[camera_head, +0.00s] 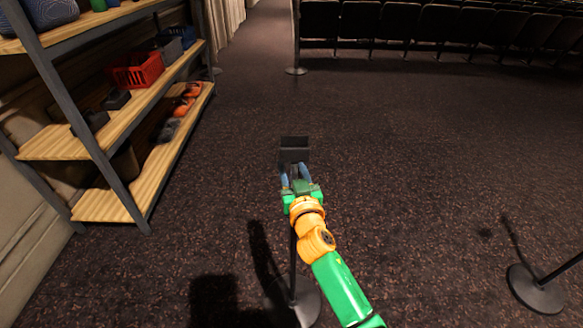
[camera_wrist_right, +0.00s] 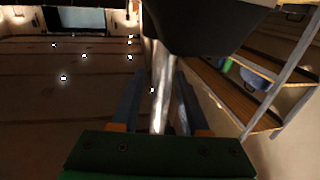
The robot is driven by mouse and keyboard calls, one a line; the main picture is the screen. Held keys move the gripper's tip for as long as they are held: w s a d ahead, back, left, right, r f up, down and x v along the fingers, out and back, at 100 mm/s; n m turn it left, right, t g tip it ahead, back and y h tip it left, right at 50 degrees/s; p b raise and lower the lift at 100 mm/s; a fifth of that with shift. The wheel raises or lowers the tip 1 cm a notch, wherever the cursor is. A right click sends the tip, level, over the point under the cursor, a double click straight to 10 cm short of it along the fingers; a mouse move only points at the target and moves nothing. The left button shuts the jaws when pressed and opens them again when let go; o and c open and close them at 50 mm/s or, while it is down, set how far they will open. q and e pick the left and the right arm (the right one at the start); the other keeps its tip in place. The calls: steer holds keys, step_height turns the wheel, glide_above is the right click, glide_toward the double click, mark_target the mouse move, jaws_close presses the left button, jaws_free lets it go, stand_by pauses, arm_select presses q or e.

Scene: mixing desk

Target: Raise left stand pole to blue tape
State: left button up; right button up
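The left stand stands in front of me in the head view, its dark box-shaped head (camera_head: 294,148) above a thin dark pole (camera_head: 292,262) and a round base (camera_head: 300,302). My right gripper (camera_head: 297,178) is just below the head, with its blue fingers either side of the pole. In the right wrist view the shiny pole (camera_wrist_right: 161,85) runs up between the fingers to the dark underside of the head (camera_wrist_right: 205,22). The fingers look spread, with gaps beside the pole. I cannot make out blue tape. My left gripper is not in view.
A shelf rack (camera_head: 105,125) with a red basket (camera_head: 136,71) stands at the left. Another stand's round base (camera_head: 535,290) is at the lower right. Rows of dark seats (camera_head: 400,22) and a thin post (camera_head: 296,40) are at the back. The carpet between is clear.

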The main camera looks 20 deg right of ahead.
jaws_close()
stand_by(1.2)
